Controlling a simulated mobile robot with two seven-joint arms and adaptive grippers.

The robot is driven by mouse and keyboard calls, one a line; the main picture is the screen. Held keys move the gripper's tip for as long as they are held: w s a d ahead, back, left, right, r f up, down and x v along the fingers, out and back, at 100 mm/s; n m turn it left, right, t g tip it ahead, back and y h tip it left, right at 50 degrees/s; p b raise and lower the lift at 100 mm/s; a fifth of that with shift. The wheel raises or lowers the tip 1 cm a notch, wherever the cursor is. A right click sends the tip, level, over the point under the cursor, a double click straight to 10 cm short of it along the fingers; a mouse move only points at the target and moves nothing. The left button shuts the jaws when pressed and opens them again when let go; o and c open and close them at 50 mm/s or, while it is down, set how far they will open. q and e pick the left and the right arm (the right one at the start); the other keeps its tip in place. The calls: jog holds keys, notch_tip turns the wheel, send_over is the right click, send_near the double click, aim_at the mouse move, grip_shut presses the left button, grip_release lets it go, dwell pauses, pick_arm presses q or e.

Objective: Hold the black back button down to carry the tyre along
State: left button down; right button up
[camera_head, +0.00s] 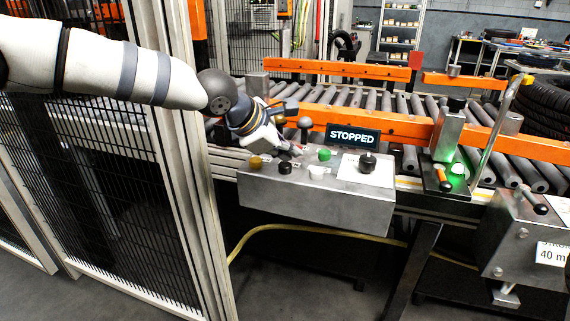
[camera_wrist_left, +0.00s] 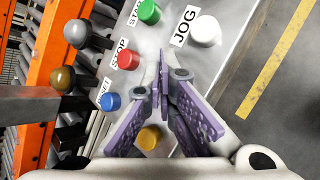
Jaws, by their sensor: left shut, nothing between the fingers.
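The steel control box (camera_head: 262,192) stands in front of the roller conveyor. A black button (camera_head: 284,167) sits on it between a yellow button (camera_head: 255,162) and a white button (camera_head: 316,172). In the left wrist view the yellow button (camera_wrist_left: 149,138) and white JOG button (camera_wrist_left: 205,30) show; the black one between them is hidden by my fingers. My left gripper (camera_head: 292,152) is shut and empty over the box, behind the black button; contact cannot be told. Its purple fingers (camera_wrist_left: 163,75) converge in the wrist view. Black tyres (camera_head: 545,105) show at the far right. My right gripper is out of view.
A display (camera_head: 353,136) reads STOPPED. Red (camera_wrist_left: 127,60), blue (camera_wrist_left: 110,102) and green (camera_wrist_left: 149,12) buttons and ball-topped levers (camera_wrist_left: 77,33) crowd the panel. A large black knob (camera_head: 367,163) is right. A mesh fence (camera_head: 95,150) stands left. Orange rails (camera_head: 400,122) edge the conveyor.

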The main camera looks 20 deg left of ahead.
aim_at(287, 166)
pick_arm(q)
jog(key=shift+r, duration=0.3)
jog(key=shift+r, duration=2.55)
